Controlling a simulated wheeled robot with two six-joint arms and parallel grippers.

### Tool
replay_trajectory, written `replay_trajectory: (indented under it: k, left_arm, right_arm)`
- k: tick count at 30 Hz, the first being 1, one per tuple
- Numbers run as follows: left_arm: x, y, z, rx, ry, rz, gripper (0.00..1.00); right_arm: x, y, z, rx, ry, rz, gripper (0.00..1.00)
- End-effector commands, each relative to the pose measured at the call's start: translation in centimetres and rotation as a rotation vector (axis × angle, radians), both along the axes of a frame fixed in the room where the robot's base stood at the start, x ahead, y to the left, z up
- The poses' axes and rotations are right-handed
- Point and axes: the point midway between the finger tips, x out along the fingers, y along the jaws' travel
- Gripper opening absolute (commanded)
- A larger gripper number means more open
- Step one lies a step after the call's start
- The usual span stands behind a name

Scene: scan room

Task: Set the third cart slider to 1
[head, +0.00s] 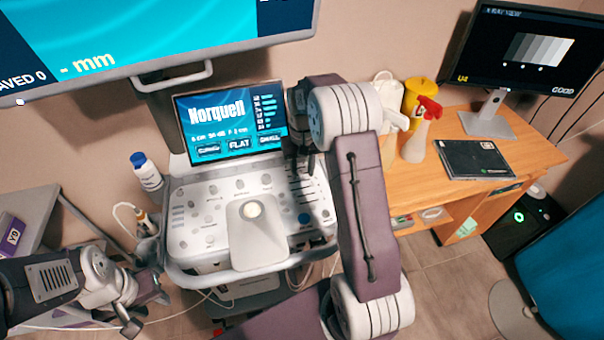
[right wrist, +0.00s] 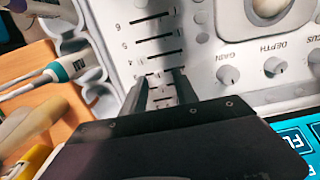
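The cart's control panel (head: 190,215) stands below its lit screen (head: 230,120). A column of horizontal sliders (head: 308,192) lies on its right side. In the right wrist view, slider rows marked 6, 5 and 4 (right wrist: 160,56) show clearly. Lower rows (right wrist: 160,76) lie at and between my fingertips, and their numbers are hidden or too small to read. My right gripper (right wrist: 160,76) is open, its two dark fingers apart over these lower rows; contact cannot be told. In the head view it is dark beside the screen (head: 303,165). My left gripper (head: 143,305) is at lower left, away from the panel; its opening is unclear.
A wooden desk (head: 455,135) at right holds a red-topped spray bottle (head: 418,132), a yellow container (head: 415,95), a dark flat case (head: 476,159) and a monitor (head: 522,48). A white bottle (head: 147,172) stands left of the panel. A large screen (head: 150,40) hangs above.

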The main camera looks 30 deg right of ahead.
Motion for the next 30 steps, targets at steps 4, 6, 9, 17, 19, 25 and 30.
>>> replay_trajectory:
  k: [4, 6, 9, 17, 19, 25, 30]
  left_arm:
    - [0.00, 0.00, -0.13, 0.000, 0.000, 0.000, 0.36]
    - [0.00, 0.00, -0.12, 0.000, 0.000, 0.000, 0.36]
    - [0.00, 0.00, -0.11, 0.000, 0.000, 0.000, 0.36]
    - [0.00, 0.00, -0.11, 0.000, 0.000, 0.000, 0.36]
    - [0.00, 0.00, -0.11, 0.000, 0.000, 0.000, 0.36]
    - [0.00, 0.00, -0.11, 0.000, 0.000, 0.000, 0.36]
    - [0.00, 0.00, -0.10, 0.000, 0.000, 0.000, 0.36]
  right_arm:
    - [-0.07, 0.01, -1.45, 0.000, 0.002, 0.000, 0.35]
    - [-0.03, 0.00, -1.64, 0.000, 0.000, 0.000, 0.35]
    - [-0.01, 0.00, -1.65, 0.000, -0.001, 0.000, 0.35]
    - [-0.01, 0.00, -1.62, 0.000, -0.001, 0.000, 0.00]
    - [-0.01, 0.00, -1.61, 0.000, -0.001, 0.000, 0.00]
    - [-0.02, 0.00, -1.59, 0.000, -0.001, 0.000, 0.00]
    - [-0.02, 0.00, -1.57, 0.000, -0.001, 0.000, 0.00]
